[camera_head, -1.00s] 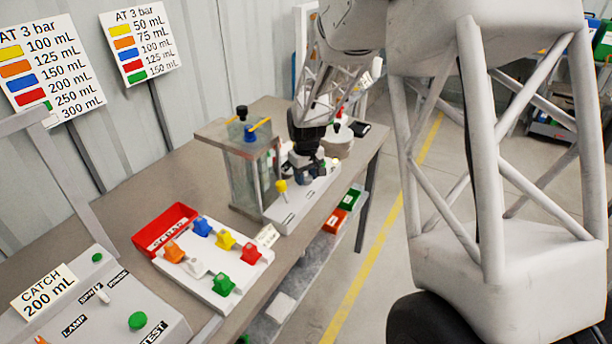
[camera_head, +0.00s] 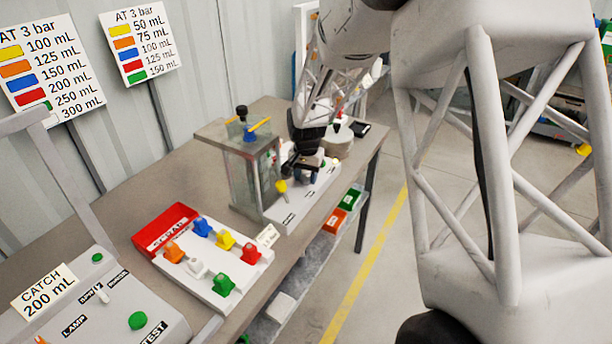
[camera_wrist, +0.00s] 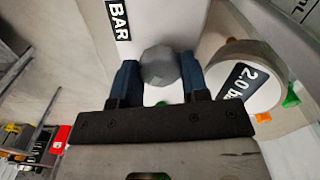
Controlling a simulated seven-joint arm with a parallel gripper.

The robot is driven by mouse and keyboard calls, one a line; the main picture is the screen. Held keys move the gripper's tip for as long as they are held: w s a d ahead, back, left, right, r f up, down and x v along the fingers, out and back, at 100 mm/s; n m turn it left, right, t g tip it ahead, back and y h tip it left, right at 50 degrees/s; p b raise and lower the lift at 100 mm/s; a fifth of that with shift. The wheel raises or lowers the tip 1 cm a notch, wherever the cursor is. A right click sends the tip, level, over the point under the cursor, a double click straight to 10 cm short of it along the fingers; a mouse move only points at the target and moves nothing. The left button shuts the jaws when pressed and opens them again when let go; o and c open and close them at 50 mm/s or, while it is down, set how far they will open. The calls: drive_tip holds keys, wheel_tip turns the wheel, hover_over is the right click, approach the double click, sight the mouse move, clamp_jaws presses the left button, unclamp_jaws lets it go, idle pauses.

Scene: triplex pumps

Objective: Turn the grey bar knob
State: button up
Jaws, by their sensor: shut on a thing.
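The grey bar knob (camera_wrist: 160,66) shows in the wrist view between the two blue fingers of my gripper (camera_wrist: 158,80), beside a black label reading BAR. The fingers are shut on it from both sides. In the head view my gripper (camera_head: 303,172) is low over the white panel box (camera_head: 290,212) on the bench, and the knob is hidden behind it. A round gauge (camera_wrist: 250,85) reading about 2.0 bar is right of the knob in the wrist view.
A clear tank (camera_head: 248,178) with a blue and yellow valve on top stands left of my gripper. A white tray (camera_head: 205,292) with coloured nozzles and a red bin (camera_head: 165,226) are nearer. A control panel (camera_head: 100,310) is at the front left.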

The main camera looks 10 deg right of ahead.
sight(306, 177)
drive_tip(key=shift+m, duration=1.7)
drive_tip(key=o, duration=0.9)
drive_tip(key=shift+r, duration=0.1)
drive_tip(key=shift+r, duration=3.85)
